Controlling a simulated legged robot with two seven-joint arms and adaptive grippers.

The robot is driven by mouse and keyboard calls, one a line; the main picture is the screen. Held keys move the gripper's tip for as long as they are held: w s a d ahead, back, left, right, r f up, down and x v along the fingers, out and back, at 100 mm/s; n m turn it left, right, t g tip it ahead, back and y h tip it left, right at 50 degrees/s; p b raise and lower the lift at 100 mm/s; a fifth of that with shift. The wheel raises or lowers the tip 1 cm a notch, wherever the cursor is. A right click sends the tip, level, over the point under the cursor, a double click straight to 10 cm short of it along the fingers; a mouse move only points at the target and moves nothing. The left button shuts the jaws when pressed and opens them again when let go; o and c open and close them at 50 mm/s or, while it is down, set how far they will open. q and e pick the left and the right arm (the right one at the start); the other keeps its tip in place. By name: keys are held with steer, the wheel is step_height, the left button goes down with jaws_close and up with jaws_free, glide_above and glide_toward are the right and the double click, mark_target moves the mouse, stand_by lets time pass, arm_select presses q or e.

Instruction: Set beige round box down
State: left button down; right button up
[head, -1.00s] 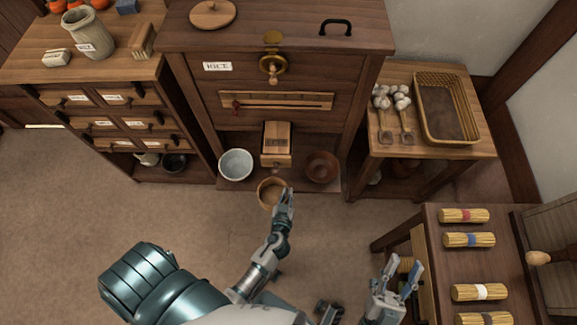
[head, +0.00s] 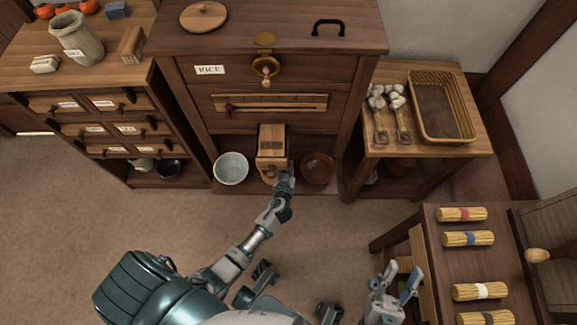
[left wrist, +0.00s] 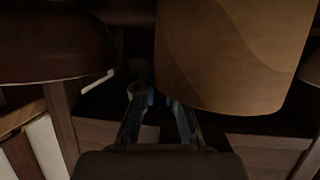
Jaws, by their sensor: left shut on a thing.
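The beige round box (head: 267,179) is at the bottom compartment of the tall wooden cabinet, just below and in front of the wooden spout. My left gripper (head: 287,174) is shut on its right side; the fingers partly cover it. In the left wrist view the box (left wrist: 235,55) fills the upper right, close to the gripper fingers (left wrist: 162,101). I cannot tell whether its base touches the shelf. My right gripper (head: 402,281) is open and empty at the lower right, beside the low table.
A white bowl (head: 231,169) stands left of the box and a brown bowl (head: 318,168) right of it, both close. The wooden spout (head: 272,146) hangs directly above. The cabinet's shelf (head: 234,190) has a narrow bare front edge. The floor in front is mostly clear.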

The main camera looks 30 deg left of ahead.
arm_select(q)
steer(key=shift+a, duration=0.1)
arm_select(e)
steer(key=shift+s+a, duration=0.1)
arm_select(q)
steer(key=c, duration=1.2)
jaws_free()
steer(key=shift+c, duration=0.2)
arm_select(e)
steer(key=shift+r, duration=0.1)
